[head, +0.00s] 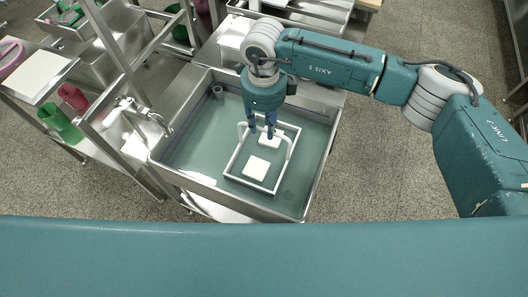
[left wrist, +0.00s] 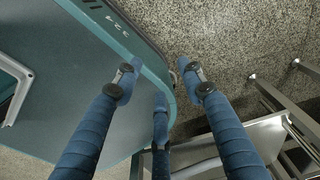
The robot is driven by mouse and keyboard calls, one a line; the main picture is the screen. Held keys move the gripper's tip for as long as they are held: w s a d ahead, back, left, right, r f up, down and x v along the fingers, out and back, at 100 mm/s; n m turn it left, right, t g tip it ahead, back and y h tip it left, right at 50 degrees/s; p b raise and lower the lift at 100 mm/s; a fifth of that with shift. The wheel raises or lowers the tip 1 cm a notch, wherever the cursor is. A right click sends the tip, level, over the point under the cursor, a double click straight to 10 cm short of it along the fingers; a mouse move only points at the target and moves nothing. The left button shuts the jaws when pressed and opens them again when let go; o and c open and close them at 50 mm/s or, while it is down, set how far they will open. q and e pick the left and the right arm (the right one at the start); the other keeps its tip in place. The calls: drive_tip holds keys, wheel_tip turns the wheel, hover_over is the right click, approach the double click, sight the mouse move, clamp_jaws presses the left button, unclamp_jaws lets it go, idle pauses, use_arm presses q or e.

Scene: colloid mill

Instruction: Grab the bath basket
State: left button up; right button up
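The bath basket (head: 236,163) is a white open frame with raised handles at its sides. It sits in the water of the steel sink (head: 184,184) in the head view. Two white blocks lie within it, a front one (head: 256,168) and a back one (head: 270,141). My right gripper (head: 262,133) points down over the back part of the basket. Its blue fingers are apart, just above the back block; whether they touch the basket is unclear. My left gripper (left wrist: 161,82) shows in the left wrist view with its blue fingers spread and nothing between them.
A faucet (head: 148,113) stands at the sink's left rim, and a grey cylinder (head: 218,92) is in the sink's back corner. Steel racks with green (head: 60,124) and pink containers (head: 72,97) stand at the left. Speckled floor right of the sink is clear.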

sight(263, 130)
wheel_tip(263, 130, down, 2)
drive_tip(key=shift+f, duration=0.55)
drive_tip(key=shift+c, duration=0.8)
clamp_jaws()
use_arm(q)
drive_tip(key=shift+w+r, duration=0.25)
drive_tip(key=shift+r, duration=0.25)
drive_tip(key=shift+w, duration=0.1)
